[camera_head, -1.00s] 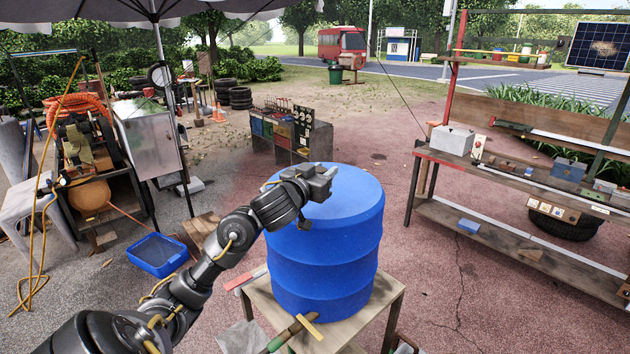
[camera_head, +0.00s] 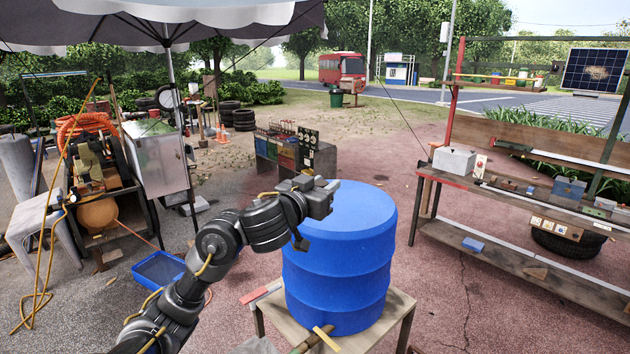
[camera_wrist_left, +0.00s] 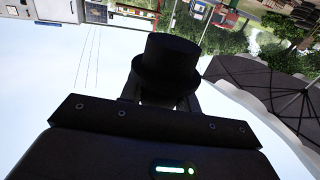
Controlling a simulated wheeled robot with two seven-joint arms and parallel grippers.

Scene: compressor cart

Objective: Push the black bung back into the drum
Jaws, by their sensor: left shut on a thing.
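The blue drum (camera_head: 340,270) stands upright on a low wooden stand (camera_head: 390,325) in the head view. My left gripper (camera_head: 322,196) is over the left part of the drum's top and hides some of it. In the left wrist view the black bung (camera_wrist_left: 170,65), a dark cylinder with a wider rim, sits between the fingers of my left gripper (camera_wrist_left: 168,98), which is shut on it. In the head view the bung cannot be made out. No opening shows in the visible part of the drum's top. My right gripper is in neither view.
A workbench with shelves (camera_head: 540,200) stands to the right. A blue tray (camera_head: 158,268) lies on the ground at the left, near the compressor cart (camera_head: 95,190). A parasol (camera_head: 165,20) spreads overhead at the left. Ground between the drum and workbench is clear.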

